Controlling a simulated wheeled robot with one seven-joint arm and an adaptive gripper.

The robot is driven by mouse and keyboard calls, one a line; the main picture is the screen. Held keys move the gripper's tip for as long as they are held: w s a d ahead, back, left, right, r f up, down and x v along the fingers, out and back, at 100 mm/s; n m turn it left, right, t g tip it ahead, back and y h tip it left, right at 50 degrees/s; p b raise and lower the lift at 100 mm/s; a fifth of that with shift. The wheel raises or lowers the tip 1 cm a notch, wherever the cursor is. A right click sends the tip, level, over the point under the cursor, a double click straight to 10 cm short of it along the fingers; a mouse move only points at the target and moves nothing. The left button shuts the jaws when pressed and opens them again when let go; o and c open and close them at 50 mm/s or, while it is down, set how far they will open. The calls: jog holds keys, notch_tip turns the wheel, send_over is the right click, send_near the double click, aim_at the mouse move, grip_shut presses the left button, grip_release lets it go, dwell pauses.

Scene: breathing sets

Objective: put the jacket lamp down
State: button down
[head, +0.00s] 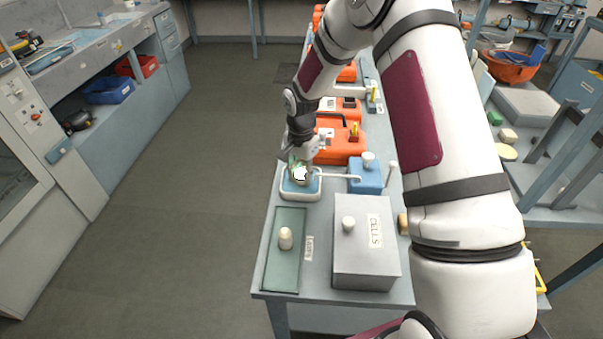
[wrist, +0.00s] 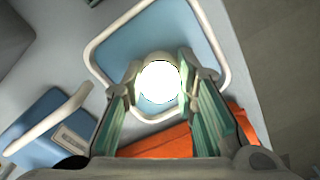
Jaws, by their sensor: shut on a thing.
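The jacket lamp (wrist: 158,82) glows white between the fingertips of my gripper (wrist: 158,88) in the wrist view. My gripper, with green finger pads, is shut on it. In the head view the lit lamp (head: 300,174) shows at my gripper (head: 301,168), over the blue tray with a pale rim (head: 301,196). The tray (wrist: 211,40) also lies behind the lamp in the wrist view. I cannot tell whether the lamp touches the tray floor. A second, unlit cream lamp-like piece (head: 285,238) stands on a green mat (head: 284,275) nearer the front.
A grey box marked CELLS (head: 366,262) stands right of the mat. A blue block with a pale arm (head: 366,178) sits right of the tray. Orange cases (head: 342,148) line the bench behind. Open floor (head: 190,180) lies to the left.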

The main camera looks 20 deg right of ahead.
jog(key=shift+f, duration=0.15)
jog(key=c, duration=1.3)
grip_release()
notch_tip(320, 180, up, 12)
jog(key=b, duration=0.1)
notch_tip(320, 180, up, 8)
jog(key=n+t, duration=0.1)
jog(key=n, duration=0.1)
send_over(301, 170)
jog(key=s, duration=0.4)
jog(key=s+r+n+t, duration=0.1)
jog(key=s+r+n, duration=0.2)
jog(key=s+r, duration=0.55)
jog(key=s+r+n+t, duration=0.1)
jog(key=s+n, duration=0.1)
jog(key=s, duration=0.4)
jog(key=s+r+n+t, duration=0.1)
jog(key=s+n, duration=0.1)
jog(key=s, duration=0.4)
jog(key=s+r+n+t, duration=0.1)
jog(key=s+n, duration=0.1)
jog(key=s, duration=0.5)
jog(key=shift+s+d+r, duration=0.1)
